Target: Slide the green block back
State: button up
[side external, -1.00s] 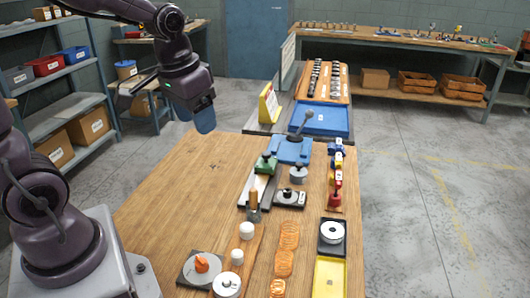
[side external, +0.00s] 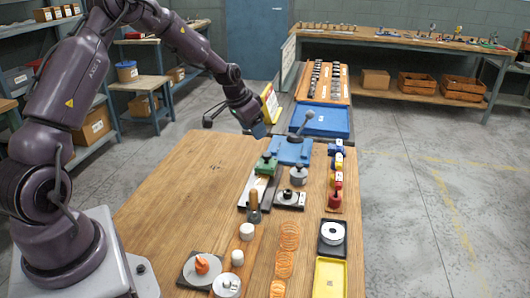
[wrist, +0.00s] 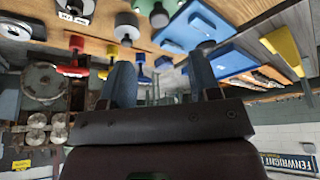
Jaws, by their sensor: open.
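The green block (side external: 266,165), with a dark knob on top, sits on a pale rail (side external: 258,188) on the wooden workbench.
A blue fixture with a grey lever (side external: 293,150) stands close right of my gripper. A grey-topped post (side external: 298,175) and a wooden-handled tool (side external: 253,203) are near the rail. The bench's left side is clear (side external: 190,195).

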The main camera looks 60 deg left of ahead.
aim_at(266, 154)
jog(key=x, duration=1)
jog(key=shift+f, duration=0.1)
grip_shut()
jog(key=shift+s+d, duration=0.1)
